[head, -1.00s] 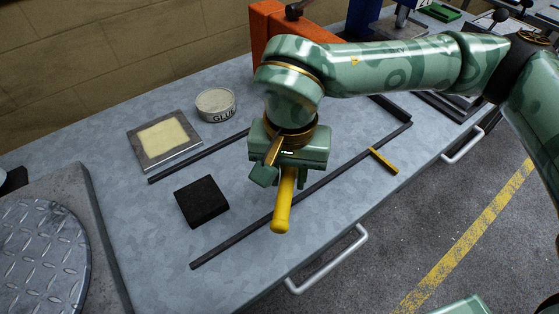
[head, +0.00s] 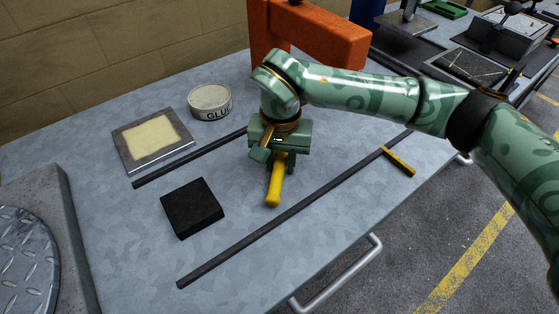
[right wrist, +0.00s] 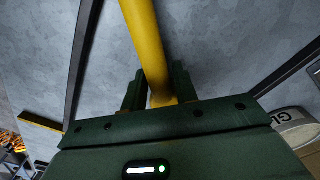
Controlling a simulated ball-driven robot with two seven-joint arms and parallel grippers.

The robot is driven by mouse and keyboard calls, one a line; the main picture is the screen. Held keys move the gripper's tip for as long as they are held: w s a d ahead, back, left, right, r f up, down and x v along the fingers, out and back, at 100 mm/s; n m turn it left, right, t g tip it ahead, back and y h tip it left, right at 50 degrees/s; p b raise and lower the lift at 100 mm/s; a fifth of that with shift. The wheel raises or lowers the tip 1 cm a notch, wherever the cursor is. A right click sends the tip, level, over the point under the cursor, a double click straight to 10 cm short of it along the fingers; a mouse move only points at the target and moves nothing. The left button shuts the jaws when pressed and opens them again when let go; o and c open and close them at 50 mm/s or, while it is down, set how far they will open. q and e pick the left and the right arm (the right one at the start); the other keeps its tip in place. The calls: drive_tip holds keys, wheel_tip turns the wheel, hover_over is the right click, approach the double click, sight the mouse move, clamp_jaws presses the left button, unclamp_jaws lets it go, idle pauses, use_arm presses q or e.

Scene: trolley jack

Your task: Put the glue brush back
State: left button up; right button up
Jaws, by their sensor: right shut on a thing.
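The glue brush (head: 274,188) shows as a thick yellow handle. My right gripper (head: 277,160) is shut on it, and the handle's free end points toward the front of the bench. In the right wrist view the handle (right wrist: 146,40) runs between the two dark green fingers (right wrist: 157,86). The bristle end is hidden by the gripper. The round glue tin (head: 210,103), marked GLUE, stands behind and left of the gripper; its edge shows in the right wrist view (right wrist: 293,120). My left gripper is out of view.
Two dark rails (head: 250,235) lie on the grey bench, with a small yellow bar (head: 398,161) by the front one. A black block (head: 191,208) and a framed cream pad (head: 152,140) lie left. An orange frame (head: 320,45) stands behind my right arm.

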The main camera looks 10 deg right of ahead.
sight(280, 159)
drive_tip(key=shift+s+r, duration=0.1)
drive_tip(key=shift+r, duration=0.05)
drive_tip(key=o, duration=0.9)
drive_tip(key=shift+f, duration=0.2)
drive_tip(key=shift+r, duration=0.1)
use_arm(q)
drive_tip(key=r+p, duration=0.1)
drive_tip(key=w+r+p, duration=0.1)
drive_tip(key=p, duration=0.1)
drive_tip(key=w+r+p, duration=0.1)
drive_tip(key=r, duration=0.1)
use_arm(e)
wheel_tip(280, 159, up, 12)
drive_tip(key=shift+r, duration=0.1)
